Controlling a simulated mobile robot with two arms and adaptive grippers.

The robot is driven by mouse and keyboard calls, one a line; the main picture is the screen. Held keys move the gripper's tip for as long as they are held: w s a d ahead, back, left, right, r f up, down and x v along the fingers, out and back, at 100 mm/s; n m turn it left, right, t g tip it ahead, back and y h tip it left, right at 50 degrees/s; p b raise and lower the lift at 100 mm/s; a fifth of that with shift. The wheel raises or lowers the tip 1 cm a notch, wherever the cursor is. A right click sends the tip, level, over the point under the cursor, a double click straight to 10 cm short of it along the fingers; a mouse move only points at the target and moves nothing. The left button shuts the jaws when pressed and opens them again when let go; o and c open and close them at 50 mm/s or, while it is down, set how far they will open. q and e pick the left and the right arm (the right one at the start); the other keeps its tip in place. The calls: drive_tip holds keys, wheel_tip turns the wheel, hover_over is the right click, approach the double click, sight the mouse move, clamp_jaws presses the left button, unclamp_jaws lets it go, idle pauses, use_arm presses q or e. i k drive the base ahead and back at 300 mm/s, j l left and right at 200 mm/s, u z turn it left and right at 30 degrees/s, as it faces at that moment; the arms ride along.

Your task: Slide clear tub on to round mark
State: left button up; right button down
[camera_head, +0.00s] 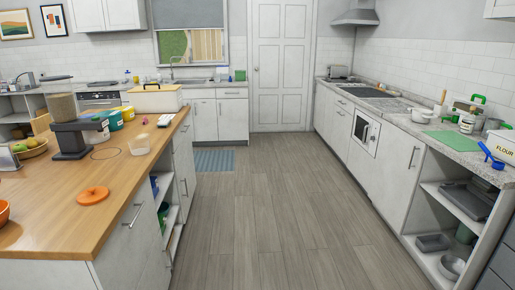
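A thin dark ring, the round mark (106,154), is drawn on the wooden top of the island at the left in the head view. A small clear tub (139,144) with a pale rim and brownish contents stands just to the right of the mark, apart from it. A taller clear container with grainy contents (62,107) sits on a dark stand (70,140) to the left of the mark. Neither of my grippers is in view.
An orange disc (92,195) lies nearer on the wooden island top (60,215). Coloured tubs (115,121) and a cream box (155,98) stand behind the mark. A fruit bowl (30,148) is at the left. The floor (275,215) right of the island is clear.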

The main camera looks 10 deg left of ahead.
sight(137, 146)
drive_tip(key=i+l+u, duration=0.1)
drive_tip(key=i+u, duration=0.2)
drive_tip(key=i, duration=1.35)
